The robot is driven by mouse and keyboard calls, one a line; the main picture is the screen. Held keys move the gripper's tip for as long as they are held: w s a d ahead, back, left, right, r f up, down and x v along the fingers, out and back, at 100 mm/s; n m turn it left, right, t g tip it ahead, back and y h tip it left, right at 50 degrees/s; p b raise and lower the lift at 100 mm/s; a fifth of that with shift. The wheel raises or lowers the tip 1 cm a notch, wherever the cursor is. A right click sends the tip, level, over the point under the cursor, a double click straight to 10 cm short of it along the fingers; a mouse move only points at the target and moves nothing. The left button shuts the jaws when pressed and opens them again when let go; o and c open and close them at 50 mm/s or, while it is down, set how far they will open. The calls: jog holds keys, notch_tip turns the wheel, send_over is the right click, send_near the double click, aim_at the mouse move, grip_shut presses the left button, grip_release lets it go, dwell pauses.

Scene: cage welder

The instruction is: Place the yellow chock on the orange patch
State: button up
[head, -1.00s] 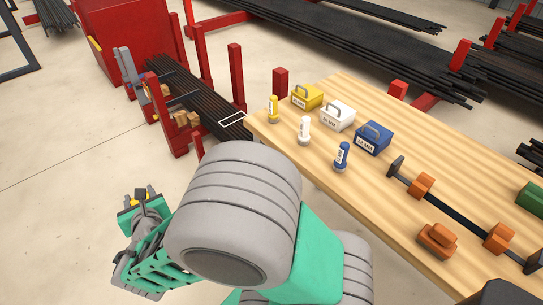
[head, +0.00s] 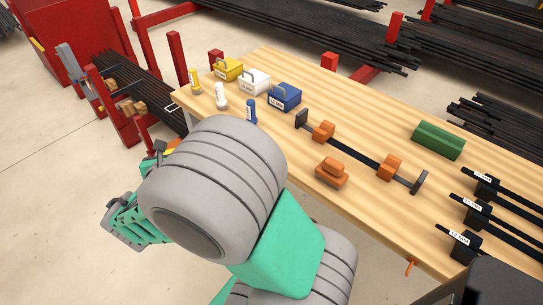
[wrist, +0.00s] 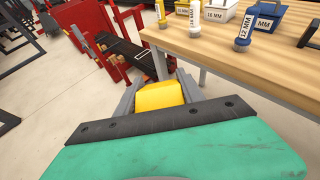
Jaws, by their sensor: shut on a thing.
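The yellow chock (wrist: 160,96) is between the two grey fingers of my gripper (wrist: 160,92) in the wrist view, and the gripper is shut on it. It is held in the air beside the left end of the workbench, near the red rack. In the head view my thick grey arm hides most of my gripper and the chock. A small orange area (head: 173,145) shows just beyond the arm there, left of the bench end. I cannot tell for certain whether it is the orange patch.
The wooden workbench (head: 330,90) holds yellow, white and blue cases, matching marker bottles, an orange-blocked clamp bar (head: 365,155) and a green block (head: 438,140). A red rack (head: 105,110) with dark bars stands left of it. Bare floor (head: 50,200) lies at the lower left.

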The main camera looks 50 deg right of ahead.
jog(key=s+d+r+m+g+h, duration=0.2)
jog(key=s+d+m+g, duration=0.15)
jog(key=d, duration=0.45)
jog(key=s+d+r+m+g+h, duration=0.2)
jog(key=s+d+m+g, duration=0.1)
jog(key=s+d, duration=0.3)
jog(key=m+g+b, duration=0.1)
jog(key=m+g, duration=0.3)
jog(key=g, duration=0.1)
send_over(317, 140)
jog(key=w+a, duration=0.3)
jog(key=a, duration=0.5)
notch_tip(317, 140, down, 2)
jog(key=shift+t, duration=0.25)
jog(key=s+d+f, duration=0.1)
jog(key=f, duration=0.1)
jog(key=s+d+f, duration=0.1)
jog(key=d+f, duration=0.1)
jog(key=s+d+f+b, duration=0.1)
jog(key=f, duration=0.1)
jog(key=shift+d+f, duration=0.15)
jog(key=shift+f, duration=0.15)
jog(key=shift+w+f, duration=0.1)
jog(key=shift+f, duration=1.35)
jog(key=shift+f, duration=0.2)
jog(key=o, duration=1.4)
jog(key=shift+r, duration=0.1)
